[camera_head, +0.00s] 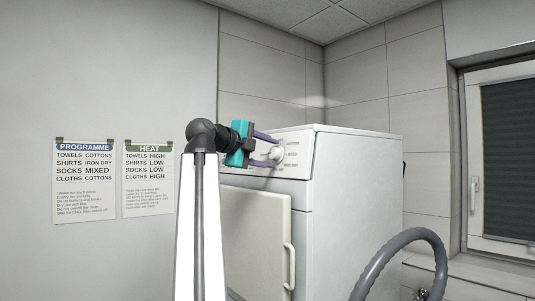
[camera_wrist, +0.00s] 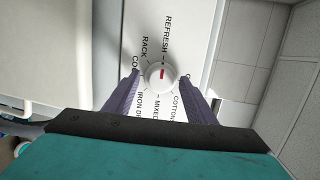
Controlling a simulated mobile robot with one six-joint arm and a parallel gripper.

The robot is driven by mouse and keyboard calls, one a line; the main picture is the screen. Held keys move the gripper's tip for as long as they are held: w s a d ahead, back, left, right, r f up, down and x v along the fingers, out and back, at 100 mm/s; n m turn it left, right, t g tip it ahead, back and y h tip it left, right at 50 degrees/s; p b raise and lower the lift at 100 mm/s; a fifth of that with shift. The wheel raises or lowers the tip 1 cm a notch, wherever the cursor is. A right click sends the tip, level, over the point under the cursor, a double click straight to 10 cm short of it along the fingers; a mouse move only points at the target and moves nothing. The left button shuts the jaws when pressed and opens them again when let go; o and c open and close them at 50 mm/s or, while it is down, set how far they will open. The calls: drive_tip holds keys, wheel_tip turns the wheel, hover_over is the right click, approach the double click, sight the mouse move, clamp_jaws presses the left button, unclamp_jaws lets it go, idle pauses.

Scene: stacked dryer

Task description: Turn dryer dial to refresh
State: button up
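The dryer dial (camera_wrist: 160,76) is a round white knob with a red mark on the control panel. The red mark points up toward the word REFRESH (camera_wrist: 166,34) in the wrist view. RACK, IRON DRY, MIXED and COTTONS labels also surround the knob. My gripper (camera_wrist: 161,76) has purple fingers on both sides of the knob, with a visible gap on each side. In the head view the gripper (camera_head: 265,151) is at the panel, and the dial (camera_head: 278,154) shows between its fingers.
The white dryer (camera_head: 355,200) stands in the room's corner. Its door (camera_head: 257,235) with a vertical handle (camera_head: 289,266) is below the panel. A grey hose (camera_head: 405,240) curves at the front right. PROGRAMME (camera_head: 84,180) and HEAT (camera_head: 149,180) posters hang on the left wall.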

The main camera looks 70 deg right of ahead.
drive_tip(key=shift+a+r, duration=0.1)
drive_tip(key=shift+a, duration=0.05)
drive_tip(key=p+v, duration=0.8)
drive_tip(key=v, duration=0.5)
drive_tip(key=shift+a+p, duration=0.3)
drive_tip(key=shift+a, duration=0.05)
drive_tip(key=shift+w, duration=0.15)
idle(0.5)
